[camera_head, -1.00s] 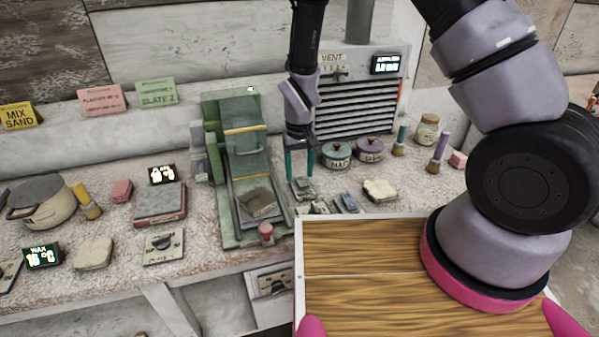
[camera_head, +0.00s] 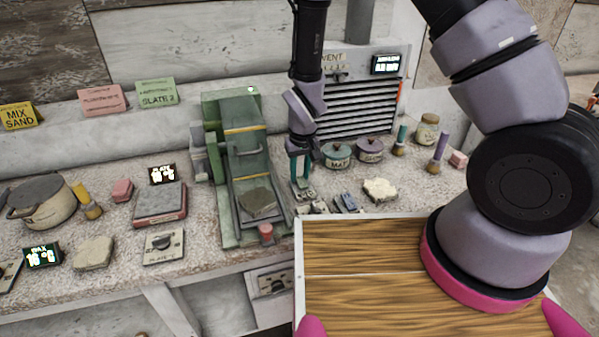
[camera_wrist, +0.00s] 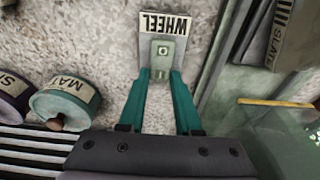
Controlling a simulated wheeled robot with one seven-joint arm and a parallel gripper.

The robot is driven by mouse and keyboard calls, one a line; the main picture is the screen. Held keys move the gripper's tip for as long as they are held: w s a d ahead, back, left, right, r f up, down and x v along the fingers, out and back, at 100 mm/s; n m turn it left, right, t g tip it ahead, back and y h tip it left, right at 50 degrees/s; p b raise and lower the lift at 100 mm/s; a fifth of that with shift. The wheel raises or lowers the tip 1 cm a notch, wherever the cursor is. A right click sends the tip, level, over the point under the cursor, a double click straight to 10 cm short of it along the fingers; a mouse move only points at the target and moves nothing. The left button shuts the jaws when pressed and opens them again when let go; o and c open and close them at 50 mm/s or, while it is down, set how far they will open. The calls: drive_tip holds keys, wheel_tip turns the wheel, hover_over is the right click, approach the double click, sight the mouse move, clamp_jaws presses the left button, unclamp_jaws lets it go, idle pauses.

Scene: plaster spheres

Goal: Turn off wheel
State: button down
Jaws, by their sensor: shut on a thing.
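The wheel switch (camera_wrist: 162,50) is a small grey-green plate beside a white label reading WHEEL (camera_wrist: 166,23), upside down in the wrist view. My gripper (camera_wrist: 161,72) has two teal fingers, one on each side of the switch's near end. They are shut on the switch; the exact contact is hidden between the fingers. In the head view my gripper (camera_head: 301,184) reaches down to the small switches on the counter, just right of the green machine (camera_head: 225,235).
Two lidded pots (camera_head: 337,155) (camera_head: 370,150) stand behind and right of my gripper, before the louvred vent (camera_head: 355,105). Other small switches (camera_head: 345,203) and a pale stone (camera_head: 380,190) lie to the right. A wooden-topped surface (camera_head: 365,285) is in front.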

drive_tip(key=shift+s+d+r+t+y, duration=0.1)
drive_tip(key=shift+s+t+y, duration=0.1)
drive_tip(key=shift+t, duration=0.35)
drive_tip(key=shift+s+t+y, duration=0.15)
drive_tip(key=shift+t+y, duration=0.05)
drive_tip(key=shift+t, duration=0.35)
drive_tip(key=c, duration=0.6)
unclamp_jaws()
drive_tip(key=shift+r, duration=0.15)
drive_tip(key=v, duration=1)
drive_tip(key=shift+r, duration=0.3)
drive_tip(key=shift+s, duration=0.1)
